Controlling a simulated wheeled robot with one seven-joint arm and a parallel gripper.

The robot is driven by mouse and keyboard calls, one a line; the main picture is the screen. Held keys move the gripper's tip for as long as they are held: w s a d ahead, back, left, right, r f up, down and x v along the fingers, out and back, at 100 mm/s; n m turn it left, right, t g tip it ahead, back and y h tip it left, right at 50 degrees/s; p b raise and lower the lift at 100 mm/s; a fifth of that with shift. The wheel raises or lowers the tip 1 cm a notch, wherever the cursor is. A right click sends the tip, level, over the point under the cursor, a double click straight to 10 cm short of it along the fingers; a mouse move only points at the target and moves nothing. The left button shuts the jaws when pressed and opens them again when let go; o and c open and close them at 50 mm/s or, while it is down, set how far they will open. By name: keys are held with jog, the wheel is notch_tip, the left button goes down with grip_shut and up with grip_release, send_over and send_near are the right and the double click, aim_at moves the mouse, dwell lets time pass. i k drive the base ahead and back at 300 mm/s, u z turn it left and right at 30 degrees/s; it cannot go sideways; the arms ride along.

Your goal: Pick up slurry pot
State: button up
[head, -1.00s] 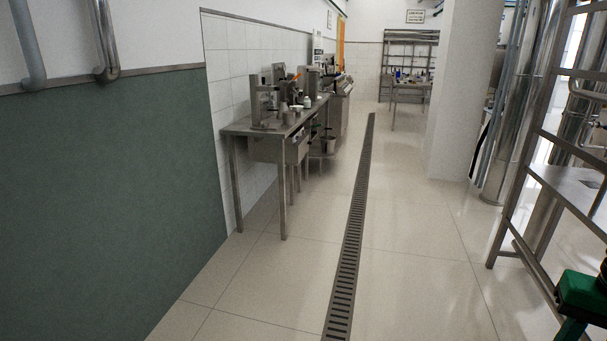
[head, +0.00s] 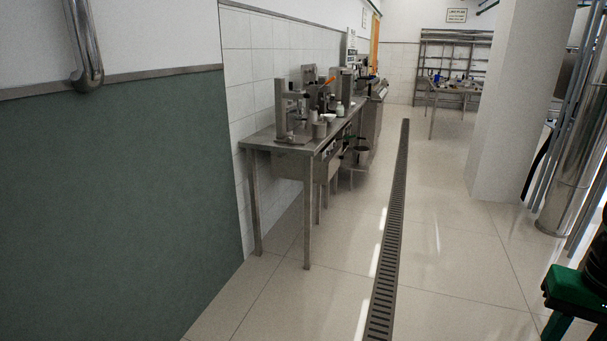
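A small grey metal pot (head: 319,130) stands on the near steel bench (head: 265,141), left of centre. A grey bucket-like vessel (head: 362,156) is lower down beside the far part of the bench. I cannot tell which of them, if either, is the slurry pot. The items are small and crowded at this distance.
A metal stand (head: 292,112) and a white bottle (head: 340,109) are on the bench. A floor drain grate (head: 392,230) runs down the middle. A white pillar (head: 512,110) stands right, a green wall panel (head: 115,210) left. The tiled floor between is open.

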aim_at(317, 128)
jog(key=u, duration=0.1)
jog(key=i, duration=1.25)
jog(key=u, duration=0.25)
jog(key=i, duration=2.65)
jog(key=u, duration=0.1)
